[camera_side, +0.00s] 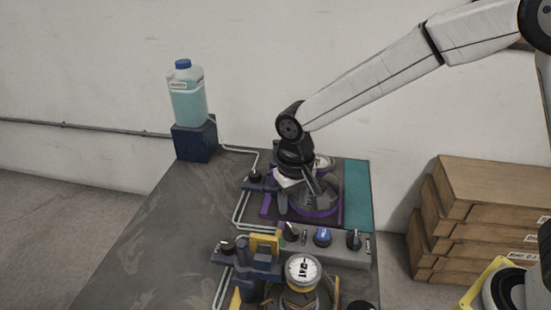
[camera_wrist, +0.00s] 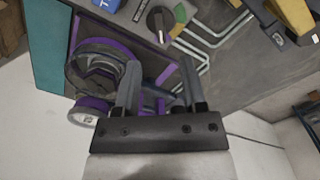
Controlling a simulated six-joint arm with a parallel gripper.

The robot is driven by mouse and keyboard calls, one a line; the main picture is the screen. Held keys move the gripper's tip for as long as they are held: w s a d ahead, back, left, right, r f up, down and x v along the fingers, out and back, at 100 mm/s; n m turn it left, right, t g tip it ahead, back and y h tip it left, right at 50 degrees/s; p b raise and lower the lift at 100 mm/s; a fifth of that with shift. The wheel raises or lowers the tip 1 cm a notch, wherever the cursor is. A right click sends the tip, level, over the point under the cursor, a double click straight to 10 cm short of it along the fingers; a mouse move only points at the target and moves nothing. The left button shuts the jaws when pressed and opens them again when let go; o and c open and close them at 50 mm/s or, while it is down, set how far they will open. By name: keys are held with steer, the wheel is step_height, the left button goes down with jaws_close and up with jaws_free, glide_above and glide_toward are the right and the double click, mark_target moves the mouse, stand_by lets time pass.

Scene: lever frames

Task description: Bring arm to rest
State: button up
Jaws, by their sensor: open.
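My gripper (camera_wrist: 160,80) shows in the wrist view with its two fingers apart and nothing visible between them. In the side view my gripper (camera_side: 316,186) is low over the far part of the bench, at a purple-ringed fixture (camera_side: 318,211). The fixture also shows in the wrist view (camera_wrist: 88,66), to the left of the fingers and partly behind the left one. Whether the fingers touch the fixture cannot be told. My arm reaches in from the upper right of the side view.
A control box (camera_side: 345,250) with knobs stands in front of the fixture. A gauge (camera_side: 302,269) and yellow-and-blue fittings stand nearer. Pipes run along the bench (camera_side: 165,235). A bottle (camera_side: 187,95) stands on a block at the back left. Wooden crates (camera_side: 480,215) are at right. The bench's left part is clear.

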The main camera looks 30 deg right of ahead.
steer(key=s+d+t, duration=0.1)
steer(key=s+d, duration=0.4)
steer(key=d, duration=0.3)
steer(key=s+d+f+n+t, duration=0.1)
steer(key=s+d, duration=0.5)
steer(key=d, duration=0.3)
steer(key=shift+s+f+t, duration=0.15)
steer(key=shift+f+t, duration=0.05)
steer(key=shift+t, duration=0.1)
